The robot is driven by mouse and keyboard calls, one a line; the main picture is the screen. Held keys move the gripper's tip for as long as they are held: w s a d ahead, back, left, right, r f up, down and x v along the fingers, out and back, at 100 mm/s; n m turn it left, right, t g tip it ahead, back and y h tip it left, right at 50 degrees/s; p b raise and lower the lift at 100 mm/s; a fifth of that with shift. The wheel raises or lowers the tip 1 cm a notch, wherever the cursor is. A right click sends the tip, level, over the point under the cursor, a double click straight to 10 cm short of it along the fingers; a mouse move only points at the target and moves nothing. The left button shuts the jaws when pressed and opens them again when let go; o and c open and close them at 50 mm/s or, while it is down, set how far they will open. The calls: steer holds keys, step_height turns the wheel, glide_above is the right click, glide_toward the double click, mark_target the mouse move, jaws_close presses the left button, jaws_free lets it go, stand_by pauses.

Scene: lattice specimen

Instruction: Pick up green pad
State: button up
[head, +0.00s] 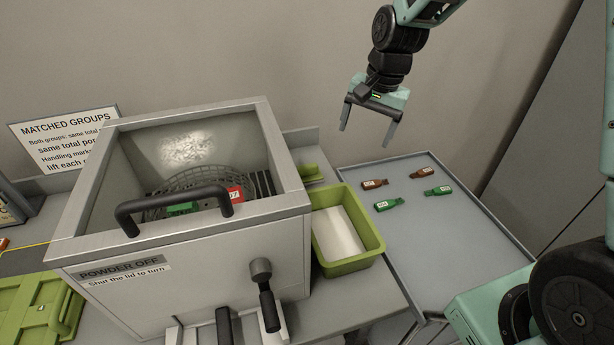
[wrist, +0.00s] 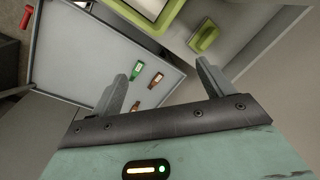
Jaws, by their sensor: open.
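A lime-green pad-like block (head: 310,172) lies on the counter behind the green bin, partly hidden by the bin and the grey box. It shows more fully in the wrist view (wrist: 204,37), upper right, beyond my right finger. I take it as the green pad, though I cannot be certain. My gripper (head: 366,137) is open and empty, high above the back of the side tray, to the right of the pad and apart from it. In the wrist view my fingers (wrist: 162,72) are spread with nothing between them.
An open grey box (head: 205,255) with a black handle holds a round grate with red and green pieces. A green bin (head: 350,265) with a white bottom stands beside it. A grey tray (head: 450,235) holds brown and green bottle-shaped pieces. A wall stands behind.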

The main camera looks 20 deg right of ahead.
steer(key=w+a+f+m+g+y, duration=0.1)
steer(key=w+f+m+y, duration=0.1)
steer(key=w+m, duration=0.4)
steer(key=w+a+f+m+y, duration=0.1)
steer(key=w+a+f+m, duration=0.2)
steer(key=w, duration=0.5)
steer(key=p, duration=0.4)
glide_toward(309, 165)
steer(key=shift+m, duration=0.4)
steer(key=x, duration=0.5)
steer(key=shift+a, duration=0.4)
steer(key=shift+d+p+x, duration=0.2)
steer(key=shift+p+x, duration=0.6)
steer(key=shift+x, duration=0.75)
steer(key=shift+d+p+x, duration=0.15)
steer(key=shift+p+x, duration=0.65)
steer(key=shift+x, duration=0.75)
steer(key=shift+f, duration=0.1)
steer(key=c, duration=1.1)
